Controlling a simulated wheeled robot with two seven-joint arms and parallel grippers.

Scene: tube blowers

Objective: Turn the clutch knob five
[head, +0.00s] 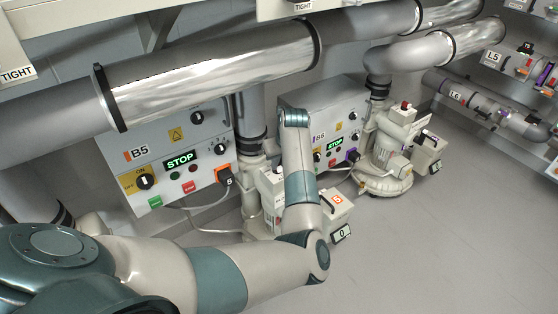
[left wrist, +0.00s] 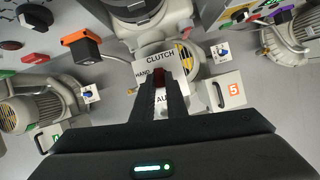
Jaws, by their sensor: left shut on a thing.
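In the left wrist view, the clutch knob (left wrist: 160,75) is a small dark red piece on a white plate (left wrist: 145,69) marked CLUTCH, HAND and, partly covered, AU. My left gripper (left wrist: 160,82) points at this plate, with its two dark fingers shut on the knob from both sides. The fingers hide part of the knob and the lettering. An orange 5 label (left wrist: 234,88) is on the pale box to the right. In the head view, my left arm crosses blower five (head: 263,224) and hides the clutch and fingertips. My right gripper is not in view.
Control panel B5 (head: 205,133) shows STOP on the wall to the left. Panel B6 (head: 353,112) and another blower (head: 384,181) stand to the right. Thick pipes (head: 215,85) run overhead. The grey floor (head: 450,240) at right is clear.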

